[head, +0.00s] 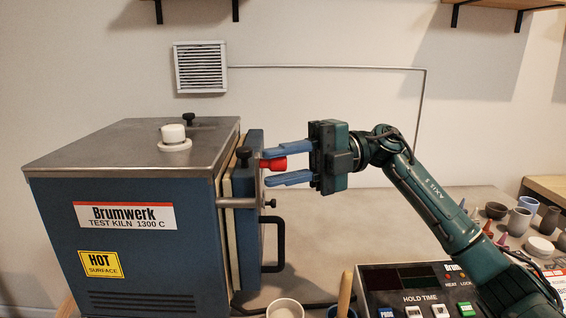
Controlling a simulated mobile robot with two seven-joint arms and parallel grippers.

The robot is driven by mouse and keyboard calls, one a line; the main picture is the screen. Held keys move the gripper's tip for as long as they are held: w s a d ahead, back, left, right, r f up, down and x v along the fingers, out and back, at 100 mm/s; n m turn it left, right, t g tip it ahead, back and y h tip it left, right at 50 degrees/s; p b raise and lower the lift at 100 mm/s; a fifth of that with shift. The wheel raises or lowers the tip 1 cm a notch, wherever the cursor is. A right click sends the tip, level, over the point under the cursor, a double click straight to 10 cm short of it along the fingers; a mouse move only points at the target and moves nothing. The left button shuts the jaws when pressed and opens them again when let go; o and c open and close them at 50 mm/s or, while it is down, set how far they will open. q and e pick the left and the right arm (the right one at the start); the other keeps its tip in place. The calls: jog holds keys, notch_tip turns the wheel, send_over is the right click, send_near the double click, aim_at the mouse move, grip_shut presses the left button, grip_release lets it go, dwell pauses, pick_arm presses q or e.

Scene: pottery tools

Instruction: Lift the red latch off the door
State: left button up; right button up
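The red latch (275,163) is a small red knob-like piece at the front of the blue kiln door (248,215), near its upper part. My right gripper (268,168) reaches in from the right with its two blue fingers pointing at the door. The fingers are spread apart, one above the other. The red piece shows between them, close under the upper finger and partly covered by it. A clear gap shows above the lower finger. I cannot tell whether the upper finger touches the latch. My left gripper is not in view.
The kiln (140,235) stands at the left with a black door handle (280,245) below my fingers. A control box (420,290) sits at the front right. Cups (519,220) and small tools stand at the far right. A pale cup (285,308) is at the front edge.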

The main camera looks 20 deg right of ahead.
jog(key=shift+o, duration=1.3)
jog(key=shift+d, duration=0.1)
jog(key=w+d+b, duration=0.1)
jog(key=d, duration=1.2)
jog(key=shift+w+r+b, duration=0.2)
jog(key=shift+w+b, duration=0.05)
jog(key=shift+b, duration=0.1)
